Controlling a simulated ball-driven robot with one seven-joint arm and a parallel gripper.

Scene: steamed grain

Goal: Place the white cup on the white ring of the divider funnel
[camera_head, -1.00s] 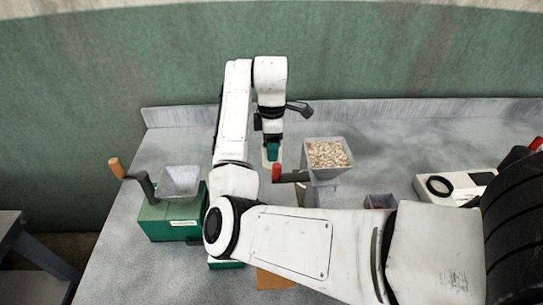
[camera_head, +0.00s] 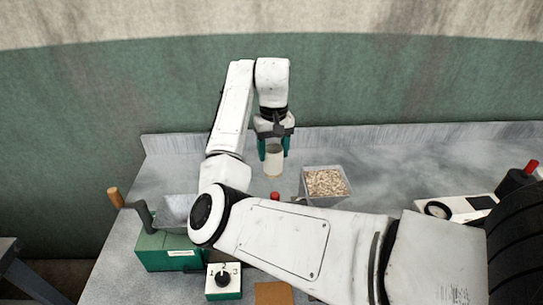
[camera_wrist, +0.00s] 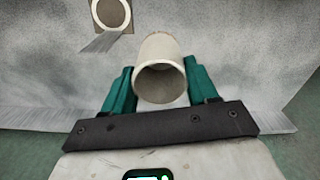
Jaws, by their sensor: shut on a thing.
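The white cup (camera_head: 273,161) is between the green fingers of my gripper (camera_head: 273,150), near the back of the table. It looks upright. In the wrist view, the cup (camera_wrist: 160,62) has its open mouth toward the camera, with a finger of my gripper (camera_wrist: 160,88) on each side. I cannot tell whether its base clears the table. A white ring (camera_wrist: 96,14) around a brown centre shows at the top left of the wrist view, apart from the cup. It seems to belong to the divider funnel, which I cannot make out in the head view.
A grey hopper (camera_head: 348,195) full of grain stands just right of the cup. A green machine (camera_head: 168,251) with a crank is at the left. A knobbed box (camera_head: 223,284) is at the front, and a white device (camera_head: 470,211) at the right. The table behind the hopper is clear.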

